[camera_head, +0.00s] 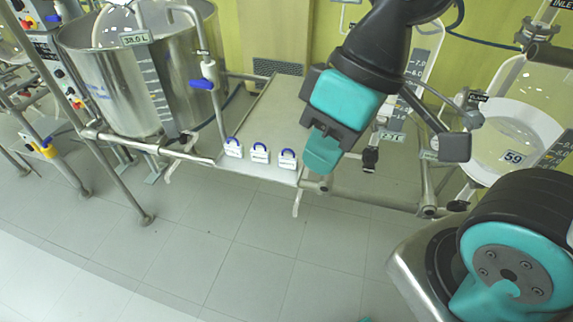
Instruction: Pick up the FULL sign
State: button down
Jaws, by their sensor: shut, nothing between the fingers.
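Three small white signs with blue handles stand in a row on the front edge of a metal shelf (262,117): a left sign (233,151), a middle sign (260,156) and a right sign (287,162). Their lettering is too small to read, so I cannot tell which one is the FULL sign. My gripper (321,152), teal and dark grey, points down just right of the right sign in the picture. It is shut and empty. It appears apart from the signs and covers the right part of the shelf.
A large steel tank (140,85) stands left of the shelf, and a valve pipe with a blue handle (202,84) rises between them. A glass reactor with a label 59 (513,157) is at the right. Metal rails run along the front. The tiled floor (240,240) before them is clear.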

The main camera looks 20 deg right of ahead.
aim_at(236, 149)
jog(key=z, duration=4.3)
jog(key=k, duration=2.9)
jog(key=u, duration=1.1)
